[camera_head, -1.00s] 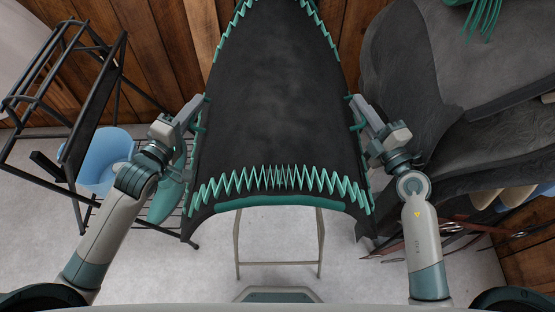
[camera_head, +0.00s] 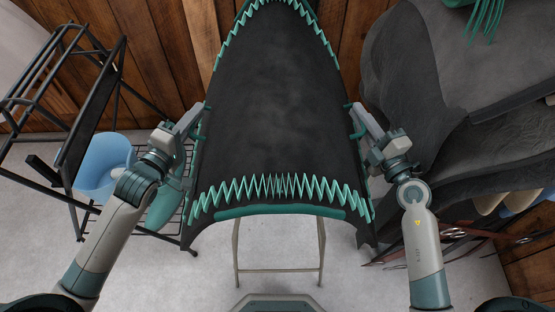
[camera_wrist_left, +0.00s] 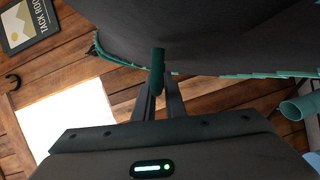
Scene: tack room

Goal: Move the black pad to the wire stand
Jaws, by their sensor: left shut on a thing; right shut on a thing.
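The black pad (camera_head: 268,110), edged with green zigzag trim, is spread as a curved sheet in the middle of the head view. My left gripper (camera_head: 197,117) is shut on its left edge, and my right gripper (camera_head: 354,116) is shut on its right edge. In the left wrist view, the pad's dark surface (camera_wrist_left: 220,35) arches above my left gripper (camera_wrist_left: 158,85), whose fingers meet at a green piece on the edge. A black wire stand (camera_head: 88,110) with a lower wire shelf is at the left; its right part is hidden behind my left arm.
A light thin-legged stand (camera_head: 279,271) shows below the pad's near edge; its top is hidden. A blue bucket (camera_head: 103,165) is by the wire stand. Dark saddles (camera_head: 460,120) fill the right side. A plank wall (camera_head: 165,50) closes the back.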

